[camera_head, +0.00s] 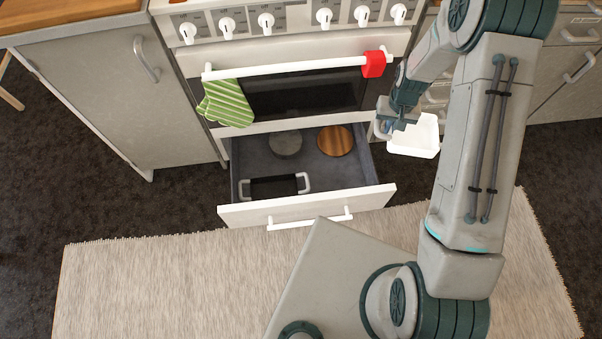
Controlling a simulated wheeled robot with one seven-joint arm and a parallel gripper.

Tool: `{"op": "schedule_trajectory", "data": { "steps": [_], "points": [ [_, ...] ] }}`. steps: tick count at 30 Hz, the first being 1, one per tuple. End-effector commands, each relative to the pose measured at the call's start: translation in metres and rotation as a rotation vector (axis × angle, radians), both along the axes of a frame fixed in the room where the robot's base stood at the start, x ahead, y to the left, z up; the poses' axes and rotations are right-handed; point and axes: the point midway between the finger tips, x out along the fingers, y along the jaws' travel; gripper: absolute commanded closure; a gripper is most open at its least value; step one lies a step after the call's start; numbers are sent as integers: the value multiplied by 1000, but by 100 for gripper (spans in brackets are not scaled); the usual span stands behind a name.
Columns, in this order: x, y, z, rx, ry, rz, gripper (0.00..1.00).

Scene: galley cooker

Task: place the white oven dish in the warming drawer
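The white oven dish (415,139) hangs in the air to the right of the open warming drawer, partly hidden by my arm. My gripper (385,130) is at the dish's left end and appears shut on its rim or handle; the fingertips are small in this view. The warming drawer (302,205) is pulled out below the oven. Inside it lie a grey round thing (286,145) and a round wooden board (335,141) at the back, and a dark tray with light handles (273,187) at the front left.
The oven door above has a white bar handle (290,68) with a green striped towel (226,103) and a red thing (374,64) on it. The drawer's front right floor is bare. A cabinet (110,85) stands left; a pale rug (160,285) lies in front.

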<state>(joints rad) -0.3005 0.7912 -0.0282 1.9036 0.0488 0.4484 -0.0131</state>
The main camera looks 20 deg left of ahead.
Motion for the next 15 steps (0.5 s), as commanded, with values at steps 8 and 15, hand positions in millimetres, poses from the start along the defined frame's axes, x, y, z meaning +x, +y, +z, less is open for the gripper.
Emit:
{"op": "schedule_trajectory", "data": {
  "steps": [8, 15],
  "points": [
    [-5, 66, -120, -1, 1, 120, 100],
    [-19, 120, -209, -2, 0, 215, 100]
  ]
}}
